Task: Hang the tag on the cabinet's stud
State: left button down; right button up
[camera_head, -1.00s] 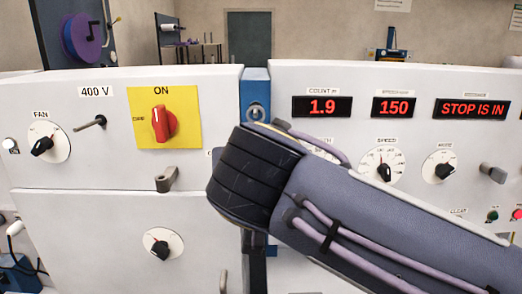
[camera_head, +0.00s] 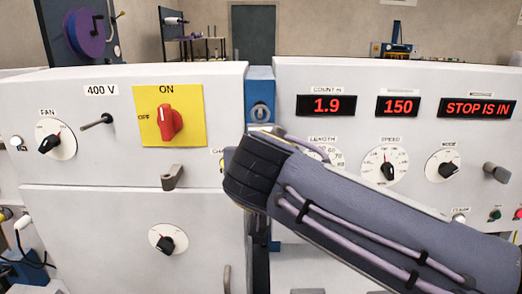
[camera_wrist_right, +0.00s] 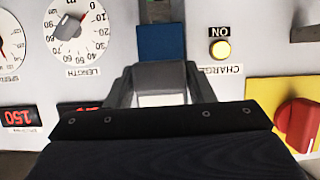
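The stud (camera_head: 97,122) looks to be the thin dark-tipped pin on the left cabinet's front, below the 400 V label, in the head view. It looks bare. My right arm crosses the head view from the lower right. Its gripper is hidden behind the wrist there. In the wrist view, which is upside down, my right gripper (camera_wrist_right: 160,85) is in front of the panel near the CHARGE lamp. A pale patch shows between its grey parts. I cannot tell whether this is the tag or the panel. No tag shows clearly. My left gripper is not in view.
The left cabinet (camera_head: 60,90) carries a red rotary switch (camera_head: 168,122) on a yellow plate, a FAN knob (camera_head: 50,142) and a grey handle (camera_head: 172,178). A blue post (camera_head: 261,90) stands between the cabinets. The right cabinet (camera_head: 300,75) has red displays and several knobs.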

jog(key=c, duration=0.7)
jog(key=shift+o, duration=0.2)
jog(key=shift+s+r, duration=0.1)
jog(key=shift+s, duration=0.15)
jog(key=shift+s+r+b, duration=0.15)
jog(key=shift+s+b, duration=0.25)
jog(key=b+v, duration=0.1)
jog(key=v, duration=0.1)
jog(key=f+b+v, duration=0.1)
jog(key=v, duration=0.1)
jog(key=shift+s+r, duration=0.1)
jog(key=shift+s, duration=0.5)
jog(key=shift+a, duration=0.15)
